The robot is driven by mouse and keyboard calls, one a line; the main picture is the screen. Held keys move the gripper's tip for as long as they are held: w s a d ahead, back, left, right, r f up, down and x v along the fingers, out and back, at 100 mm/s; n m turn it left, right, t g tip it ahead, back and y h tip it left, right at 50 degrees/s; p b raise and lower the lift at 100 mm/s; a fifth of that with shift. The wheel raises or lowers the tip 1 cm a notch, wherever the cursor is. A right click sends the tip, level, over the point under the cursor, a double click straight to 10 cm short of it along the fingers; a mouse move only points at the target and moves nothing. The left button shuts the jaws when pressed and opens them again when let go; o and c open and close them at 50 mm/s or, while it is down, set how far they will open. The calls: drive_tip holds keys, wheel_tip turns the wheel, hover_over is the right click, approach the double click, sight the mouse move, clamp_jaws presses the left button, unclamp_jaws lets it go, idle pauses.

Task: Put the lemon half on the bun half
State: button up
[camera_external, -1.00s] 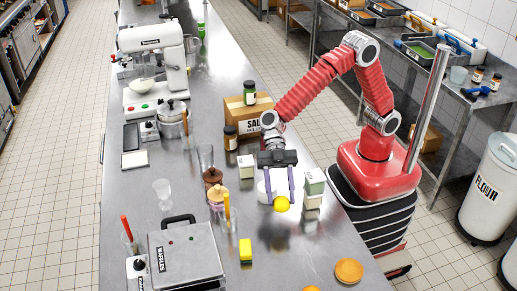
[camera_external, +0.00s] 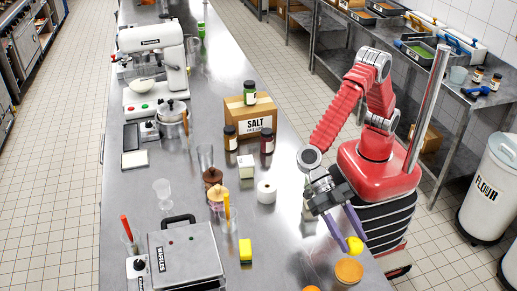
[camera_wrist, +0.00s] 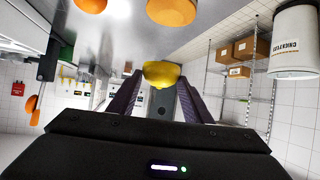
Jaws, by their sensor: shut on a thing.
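My gripper (camera_external: 350,243) is shut on the yellow lemon half (camera_external: 356,245) and holds it in the air near the right edge of the steel counter. In the wrist view the lemon half (camera_wrist: 162,74) sits between the two dark fingertips (camera_wrist: 160,90). The bun half (camera_external: 348,271), round and orange-brown, lies on the counter just below the lemon half in the external picture. In the wrist view it appears to be the orange-brown round (camera_wrist: 172,10) at the top, apart from the lemon half.
Another orange round thing (camera_external: 311,289) lies at the bottom edge, left of the bun half.

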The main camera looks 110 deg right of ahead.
drive_tip(key=shift+s+a+r, duration=0.2)
drive_tip(key=shift+a+r, duration=0.25)
drive_tip(key=shift+a, duration=0.2)
drive_tip(key=shift+w+r, duration=0.15)
drive_tip(key=shift+r, duration=0.2)
drive_tip(key=shift+f, duration=0.15)
hover_over(346, 263)
drive_tip(key=shift+w+a+f, duration=0.1)
drive_tip(key=shift+f, duration=2.95)
drive_tip(key=shift+f, duration=1.85)
